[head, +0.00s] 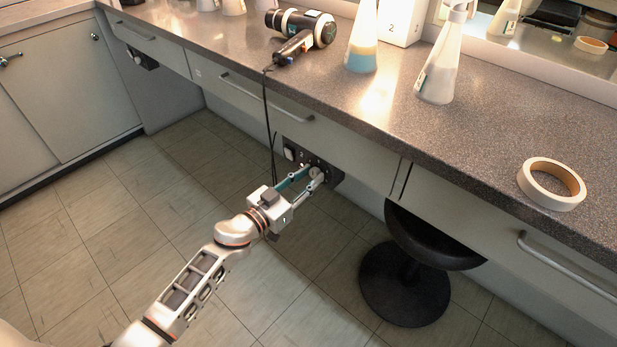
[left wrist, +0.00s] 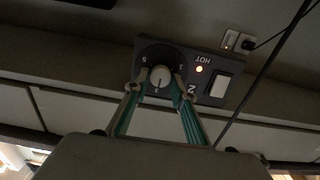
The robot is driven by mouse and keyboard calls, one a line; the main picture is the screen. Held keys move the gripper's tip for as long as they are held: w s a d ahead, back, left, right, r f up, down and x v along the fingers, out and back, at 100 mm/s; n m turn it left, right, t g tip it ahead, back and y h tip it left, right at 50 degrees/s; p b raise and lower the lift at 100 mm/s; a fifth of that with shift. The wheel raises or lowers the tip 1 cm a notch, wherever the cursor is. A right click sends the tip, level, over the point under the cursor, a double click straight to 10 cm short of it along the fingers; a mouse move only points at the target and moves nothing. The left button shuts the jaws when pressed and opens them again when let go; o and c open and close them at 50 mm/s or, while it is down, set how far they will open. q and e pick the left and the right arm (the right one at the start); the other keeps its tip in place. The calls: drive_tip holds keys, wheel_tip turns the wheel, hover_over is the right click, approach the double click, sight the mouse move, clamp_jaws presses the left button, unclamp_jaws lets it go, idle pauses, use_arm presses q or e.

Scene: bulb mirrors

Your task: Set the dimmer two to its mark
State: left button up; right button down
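The dimmer two panel (head: 336,180) is a dark plate under the counter; it also shows upside down in the left wrist view (left wrist: 226,70), marked 2. Its round grey knob (left wrist: 160,77) has a dark pointer line and scale numbers around it. A lit orange lamp (left wrist: 199,69) by the word HOT and a pale rocker switch (left wrist: 220,85) sit beside it. My left gripper (head: 312,175) is at the panel. In the left wrist view its fingertips (left wrist: 159,84) stand on both sides of the knob, seemingly with small gaps. My right gripper is out of view.
A black stool (head: 405,283) stands right of the panel under the counter (head: 480,125). A dark cable (head: 266,125) hangs from the hair dryer (head: 300,30) close to my left gripper. Bottles and a tape roll (head: 551,184) stand on top. Another panel (head: 142,58) is further left.

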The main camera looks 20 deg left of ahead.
use_arm(q)
drive_tip(key=c, duration=0.4)
drive_tip(key=shift+c, duration=0.2)
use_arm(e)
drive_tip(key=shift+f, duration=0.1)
use_arm(q)
drive_tip(key=shift+m, duration=0.9)
drive_tip(key=shift+m+p, duration=0.35)
drive_tip(key=shift+m, duration=0.85)
drive_tip(key=m, duration=0.5)
drive_tip(key=shift+d+f, duration=0.1)
drive_tip(key=shift+f, duration=0.1)
drive_tip(key=shift+m, duration=1.1)
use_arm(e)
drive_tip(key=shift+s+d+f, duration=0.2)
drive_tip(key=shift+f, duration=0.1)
use_arm(q)
drive_tip(key=shift+m, duration=0.3)
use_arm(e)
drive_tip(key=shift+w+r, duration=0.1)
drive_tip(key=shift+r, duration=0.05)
